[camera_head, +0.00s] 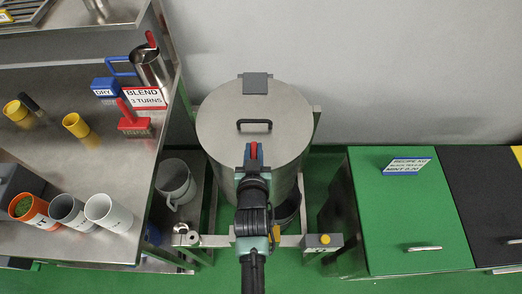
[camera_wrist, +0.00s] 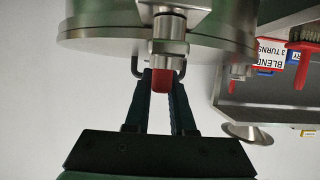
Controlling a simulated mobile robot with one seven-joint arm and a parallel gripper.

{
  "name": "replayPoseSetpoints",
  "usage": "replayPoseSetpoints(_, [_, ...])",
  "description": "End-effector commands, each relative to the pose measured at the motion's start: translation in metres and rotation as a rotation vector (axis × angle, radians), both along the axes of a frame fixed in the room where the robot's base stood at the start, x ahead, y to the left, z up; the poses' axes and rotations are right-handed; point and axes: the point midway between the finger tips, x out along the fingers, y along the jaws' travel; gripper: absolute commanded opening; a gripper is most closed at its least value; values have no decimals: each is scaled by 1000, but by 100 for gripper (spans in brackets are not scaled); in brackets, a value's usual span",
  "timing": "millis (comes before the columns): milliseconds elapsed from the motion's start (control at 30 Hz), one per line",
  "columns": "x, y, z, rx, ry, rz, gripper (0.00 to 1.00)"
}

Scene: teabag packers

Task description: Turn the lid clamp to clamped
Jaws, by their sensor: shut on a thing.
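The lid clamp has a red handle (camera_head: 254,149) at the near rim of the steel drum's round lid (camera_head: 285,135). My gripper (camera_head: 253,156) reaches in from the near side, with its fingers on either side of the red handle. In the wrist view my gripper (camera_wrist: 161,88) is shut on the red handle (camera_wrist: 162,82), whose tip shows between the dark fingers. A metal clamp body (camera_wrist: 168,48) stands beyond the handle at the lid rim. My gripper and arm hide part of the clamp in the head view.
The lid has a black handle (camera_head: 254,125) and a grey hinge block (camera_head: 256,83) at its far rim. A steel shelf (camera_head: 95,165) with cups and a red brush (camera_head: 133,123) stands left. A green cabinet (camera_head: 405,225) stands right. The drum's frame has a yellow button (camera_head: 325,239).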

Motion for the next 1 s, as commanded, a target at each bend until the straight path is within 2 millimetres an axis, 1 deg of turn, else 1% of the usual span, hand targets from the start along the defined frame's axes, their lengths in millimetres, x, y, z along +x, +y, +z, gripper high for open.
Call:
replayPoseSetpoints(467, [0, 4, -1, -2, 3, 9, 0])
replayPoseSetpoints(500, [0, 4, -1, -2, 3, 9, 26])
replayPoseSetpoints(633, [0, 4, -1, -1, 3, 9, 49])
replayPoseSetpoints(667, [0, 4, -1, -1, 2, 9, 52])
replayPoseSetpoints(1000, [-1, 3, 0, 0, 2, 6, 52])
